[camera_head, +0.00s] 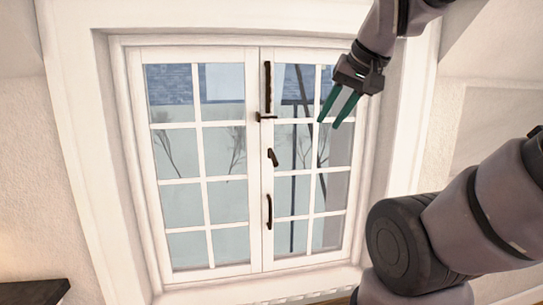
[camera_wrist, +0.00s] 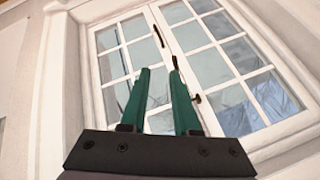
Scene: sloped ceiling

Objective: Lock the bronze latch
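A closed white double window shows dark bronze hardware along its middle seam. In the head view, a long upright bar (camera_head: 268,82) is at the top, with a short horizontal piece (camera_head: 267,117) at its foot. A small tilted latch handle (camera_head: 272,157) sits below, and a curved pull handle (camera_head: 269,211) is lowest. I cannot tell for sure which piece is the named latch. The small handle seems to show in the wrist view (camera_wrist: 175,62). My gripper (camera_head: 330,121) is open and empty, its green fingers apart, to the upper right of the small handle and touching no hardware.
The white window frame (camera_head: 120,150) surrounds the glass panes, with a sill (camera_head: 250,290) below. A dark ledge or tabletop (camera_head: 35,291) is at the lower left. My arm fills the right side. The space before the left panes is clear.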

